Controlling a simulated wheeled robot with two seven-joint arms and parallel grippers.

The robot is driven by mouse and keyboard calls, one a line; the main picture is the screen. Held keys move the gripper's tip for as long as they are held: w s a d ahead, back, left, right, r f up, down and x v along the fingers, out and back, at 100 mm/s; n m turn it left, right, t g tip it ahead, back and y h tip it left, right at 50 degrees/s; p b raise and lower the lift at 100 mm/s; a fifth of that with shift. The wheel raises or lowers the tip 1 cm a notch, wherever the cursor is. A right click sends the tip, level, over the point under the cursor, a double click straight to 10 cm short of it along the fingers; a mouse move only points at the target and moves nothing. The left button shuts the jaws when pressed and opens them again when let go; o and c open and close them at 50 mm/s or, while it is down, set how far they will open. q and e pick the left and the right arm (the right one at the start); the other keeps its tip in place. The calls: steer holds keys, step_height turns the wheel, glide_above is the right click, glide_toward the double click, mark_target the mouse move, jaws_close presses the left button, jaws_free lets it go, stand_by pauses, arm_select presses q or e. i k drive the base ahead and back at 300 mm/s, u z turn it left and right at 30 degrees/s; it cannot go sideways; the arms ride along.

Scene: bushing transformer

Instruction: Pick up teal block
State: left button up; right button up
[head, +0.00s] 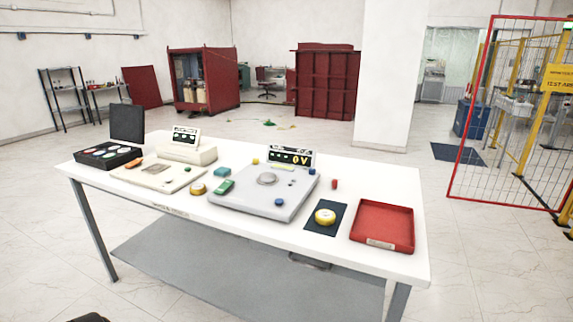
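Neither of my grippers can be made out in the head view. Only a small dark shape shows at the bottom left edge, and I cannot tell what it is.
Near the block are a yellow-brown round piece (198,188), the grey panel (250,203) and a beige flat device (160,174). The table's front edge is clear.

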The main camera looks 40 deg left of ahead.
mark_target(222, 172)
steer(key=u, duration=2.6)
steer(key=i, duration=1.35)
steer(key=z, duration=0.25)
